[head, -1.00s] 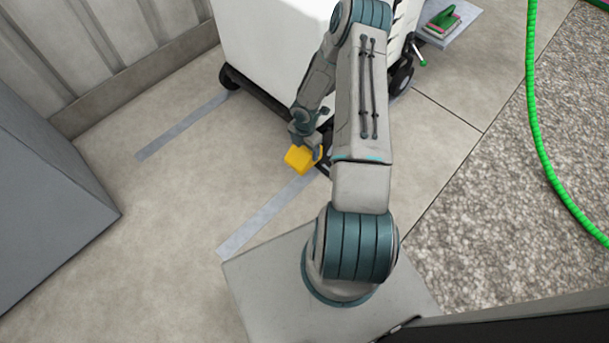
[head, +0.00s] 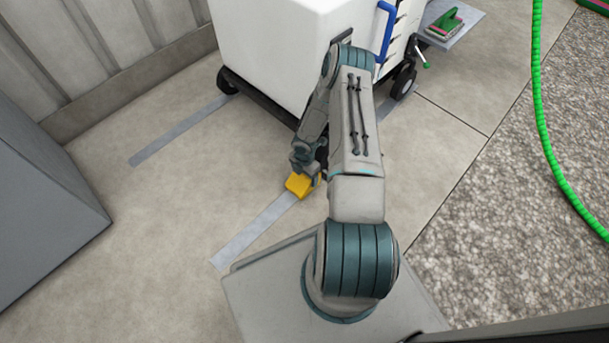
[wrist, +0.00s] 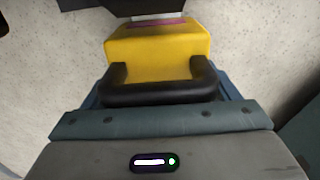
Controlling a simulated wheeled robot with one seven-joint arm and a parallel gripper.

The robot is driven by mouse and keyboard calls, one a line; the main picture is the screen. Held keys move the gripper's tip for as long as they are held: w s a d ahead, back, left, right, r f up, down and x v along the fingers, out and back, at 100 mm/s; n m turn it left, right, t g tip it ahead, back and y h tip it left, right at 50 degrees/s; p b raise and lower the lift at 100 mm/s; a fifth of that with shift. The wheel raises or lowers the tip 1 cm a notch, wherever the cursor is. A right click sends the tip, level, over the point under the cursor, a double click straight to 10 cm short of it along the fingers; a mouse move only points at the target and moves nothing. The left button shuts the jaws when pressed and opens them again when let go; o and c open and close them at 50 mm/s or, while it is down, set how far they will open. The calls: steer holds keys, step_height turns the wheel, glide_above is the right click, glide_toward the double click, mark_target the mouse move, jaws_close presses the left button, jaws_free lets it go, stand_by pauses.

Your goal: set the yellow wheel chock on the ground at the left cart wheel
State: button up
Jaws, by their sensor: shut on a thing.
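The yellow wheel chock (head: 297,187) is held at the end of my arm, in front of the white cart (head: 275,50), and appears over the near grey floor strip. In the wrist view the chock (wrist: 157,50) shows as a yellow block with a black handle. My gripper (head: 307,168) is shut on it; the fingers are largely hidden in both views. I cannot tell how high the chock is above the ground. The left cart wheel (head: 228,80) is black and stands at the end of the far floor strip. Another wheel (head: 403,83) shows at the cart's right.
Two grey strips lie on the floor, one far (head: 180,130) and one near (head: 250,232). A grey box (head: 40,190) stands at left, by a ribbed wall (head: 90,50). A green hose (head: 548,130) lies at right. The floor between box and cart is clear.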

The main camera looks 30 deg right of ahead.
steer(key=shift+f, duration=0.15)
steer(key=o, duration=1.1)
